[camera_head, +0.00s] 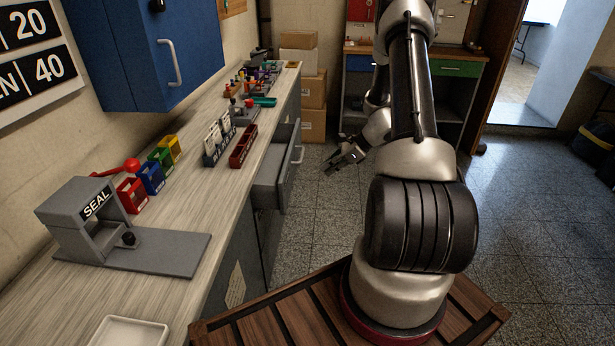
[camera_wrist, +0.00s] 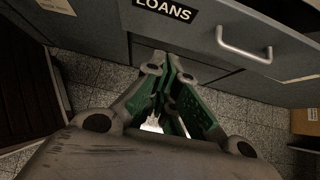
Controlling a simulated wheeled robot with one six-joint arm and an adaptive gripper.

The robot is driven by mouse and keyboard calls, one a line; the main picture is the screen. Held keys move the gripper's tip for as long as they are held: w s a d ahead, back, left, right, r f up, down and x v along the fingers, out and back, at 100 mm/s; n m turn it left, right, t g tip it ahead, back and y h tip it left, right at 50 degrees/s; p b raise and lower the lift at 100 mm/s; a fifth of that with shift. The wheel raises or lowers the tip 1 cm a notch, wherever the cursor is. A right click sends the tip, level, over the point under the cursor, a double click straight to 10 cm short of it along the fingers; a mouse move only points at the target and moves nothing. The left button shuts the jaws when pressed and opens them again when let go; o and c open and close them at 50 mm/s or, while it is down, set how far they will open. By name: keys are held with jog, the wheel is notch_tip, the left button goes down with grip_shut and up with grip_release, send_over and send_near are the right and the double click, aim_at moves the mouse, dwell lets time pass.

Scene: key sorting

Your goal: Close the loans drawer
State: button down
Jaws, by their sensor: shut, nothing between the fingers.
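The grey loans drawer (camera_head: 268,186) sticks out from the counter's front in the head view, so it stands partly open. In the wrist view its grey front (camera_wrist: 209,27) shows a black LOANS label (camera_wrist: 164,9) and a silver bar handle (camera_wrist: 244,45); the handle also shows in the head view (camera_head: 298,156). My gripper (camera_head: 335,166) is in front of the drawer, to the right of the handle in the head view. In the wrist view my gripper (camera_wrist: 167,66) is shut and empty, its tips close to the front's lower edge. I cannot tell whether they touch it.
The counter (camera_head: 185,215) carries a seal press (camera_head: 85,215), coloured bins (camera_head: 150,178) and a dark red tray (camera_head: 243,146). A blue wall cabinet (camera_head: 145,50) hangs above. Cardboard boxes (camera_head: 313,90) stand at the counter's far end. Open floor (camera_head: 315,215) lies before the drawer.

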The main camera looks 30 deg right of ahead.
jog(key=shift+w+a+r+x, duration=0.2)
jog(key=shift+a+r+x, duration=0.15)
jog(key=shift+x, duration=1.7)
jog(key=shift+w+a+r+x, duration=0.15)
jog(key=shift+a+r+x, duration=0.15)
jog(key=shift+x, duration=1.8)
jog(key=shift+w+a+r+x, duration=0.25)
jog(key=shift+r+x, duration=0.1)
jog(key=shift+x, duration=1.7)
jog(key=shift+a, duration=0.1)
jog(key=w+a, duration=0.2)
jog(key=a, duration=0.1)
jog(key=w+a, duration=0.3)
jog(key=a, duration=0.2)
jog(key=shift+w+a, duration=0.3)
jog(key=shift+w, duration=0.1)
jog(key=shift+w+a, duration=0.2)
jog(key=shift+a, duration=0.1)
jog(key=shift+r, duration=0.1)
